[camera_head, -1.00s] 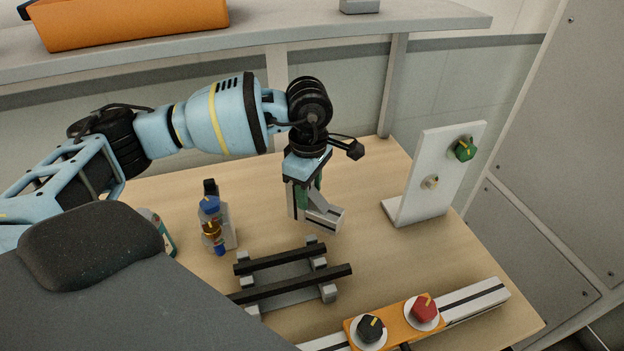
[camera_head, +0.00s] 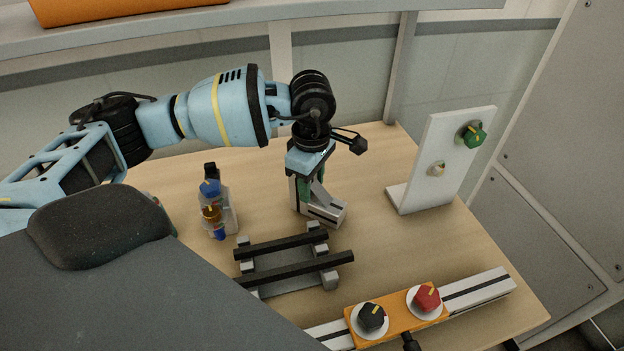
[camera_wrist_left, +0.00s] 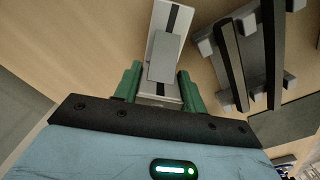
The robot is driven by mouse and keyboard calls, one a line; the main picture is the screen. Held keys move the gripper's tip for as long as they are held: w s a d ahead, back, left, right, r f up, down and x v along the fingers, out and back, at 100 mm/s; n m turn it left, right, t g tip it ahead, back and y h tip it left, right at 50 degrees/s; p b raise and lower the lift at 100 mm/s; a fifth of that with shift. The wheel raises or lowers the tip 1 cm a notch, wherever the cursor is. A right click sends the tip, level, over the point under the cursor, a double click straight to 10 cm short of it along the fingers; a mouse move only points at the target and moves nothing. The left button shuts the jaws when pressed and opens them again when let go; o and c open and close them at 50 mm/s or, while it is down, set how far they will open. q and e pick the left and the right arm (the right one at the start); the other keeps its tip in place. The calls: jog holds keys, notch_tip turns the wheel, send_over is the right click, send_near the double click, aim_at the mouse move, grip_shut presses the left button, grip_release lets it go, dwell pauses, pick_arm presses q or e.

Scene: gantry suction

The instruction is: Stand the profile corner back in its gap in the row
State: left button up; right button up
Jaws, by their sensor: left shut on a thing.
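The profile corner (camera_head: 328,212) is a light grey angled piece with a dark groove. My left gripper (camera_head: 304,191) points down behind the rack and is shut on it. In the left wrist view the corner (camera_wrist_left: 170,18) sticks out between the green fingers of the gripper (camera_wrist_left: 158,88). Its lower leg is low over the table; I cannot tell whether it touches. The fingers hide part of the corner in the head view. I cannot make out a clear gap in a row. My right gripper is not in view.
A rack with two black bars (camera_head: 295,270) stands just in front of the corner. Bottles (camera_head: 212,207) stand left. A white upright panel with knobs (camera_head: 445,160) stands right. An orange plate with knobs (camera_head: 395,318) sits on a rail in front. Table between corner and panel is clear.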

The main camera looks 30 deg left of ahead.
pick_arm(q)
jog(key=shift+f, duration=0.35)
jog(key=o, duration=1.4)
jog(key=shift+o, duration=0.2)
jog(key=shift+f, duration=0.1)
jog(key=shift+r, duration=4)
jog(key=shift+s+d+f, duration=0.1)
